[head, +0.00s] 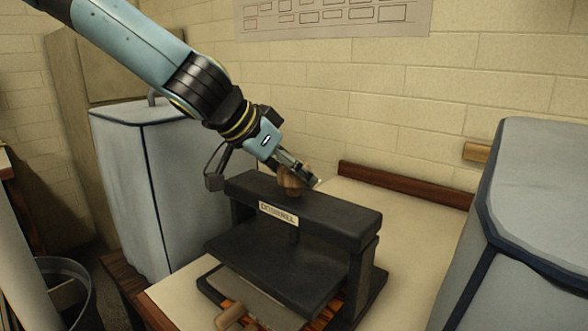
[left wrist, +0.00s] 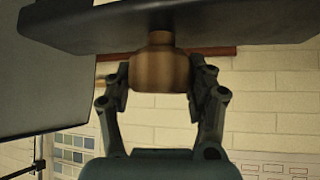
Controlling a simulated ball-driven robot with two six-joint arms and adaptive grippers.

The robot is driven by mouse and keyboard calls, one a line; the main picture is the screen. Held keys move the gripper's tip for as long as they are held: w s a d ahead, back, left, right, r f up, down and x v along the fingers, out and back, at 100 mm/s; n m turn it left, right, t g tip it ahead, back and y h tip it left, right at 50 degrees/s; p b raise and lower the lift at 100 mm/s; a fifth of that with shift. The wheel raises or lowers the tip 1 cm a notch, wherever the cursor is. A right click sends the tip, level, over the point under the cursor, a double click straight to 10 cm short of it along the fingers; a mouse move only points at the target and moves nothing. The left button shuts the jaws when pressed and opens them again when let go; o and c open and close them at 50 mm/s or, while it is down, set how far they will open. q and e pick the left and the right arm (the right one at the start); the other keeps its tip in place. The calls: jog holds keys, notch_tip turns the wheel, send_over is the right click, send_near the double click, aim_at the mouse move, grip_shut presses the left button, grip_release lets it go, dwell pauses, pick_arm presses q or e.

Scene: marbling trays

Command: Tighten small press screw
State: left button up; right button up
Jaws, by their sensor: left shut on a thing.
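The small press (head: 325,218) is dark, with a label on its top beam, and stands on a pale table. Its wooden screw knob (head: 291,181) sits on top of the beam. My left gripper (head: 298,176) reaches down from the upper left and is shut on the knob. In the left wrist view the brown knob (left wrist: 158,72) is between the two fingers of my left gripper (left wrist: 158,88), close below the dark press beam (left wrist: 200,22) as pictured. My right gripper is in neither view.
A wooden handle (head: 230,316) and a board stick out at the press's front. Pale covered blocks stand left (head: 175,185) and right (head: 540,200) of the table. A dark wooden strip (head: 405,185) runs along the wall. The table (head: 425,225) is bare right of the press.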

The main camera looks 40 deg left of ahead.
pick_arm(q)
jog(key=shift+r+m+g+h+p, duration=0.1)
jog(key=shift+m+g+h+p, duration=0.2)
jog(key=shift+m+h+p, duration=0.95)
jog(key=m+g+h+p, duration=0.1)
jog(key=m, duration=0.2)
jog(key=shift+m+g+h, duration=0.5)
jog(key=shift+m+h, duration=0.15)
jog(key=shift+m, duration=0.3)
jog(key=shift+f+m+g+h+b, duration=0.3)
jog(key=shift+m+g+h+b, duration=0.25)
jog(key=shift+m, duration=0.35)
jog(key=m+g+b, duration=0.3)
jog(key=m+b, duration=0.2)
jog(key=b, duration=0.3)
jog(key=m+g+h+b, duration=0.1)
jog(key=m+g+b, duration=0.3)
jog(key=b, duration=0.5)
jog(key=shift+f+m+g, duration=0.15)
jog(key=shift+m+g, duration=0.1)
jog(key=shift+m, duration=0.15)
jog(key=shift+r+m+g+b, duration=0.25)
jog(key=shift+m+g+b, duration=0.15)
jog(key=shift+m+b, duration=0.35)
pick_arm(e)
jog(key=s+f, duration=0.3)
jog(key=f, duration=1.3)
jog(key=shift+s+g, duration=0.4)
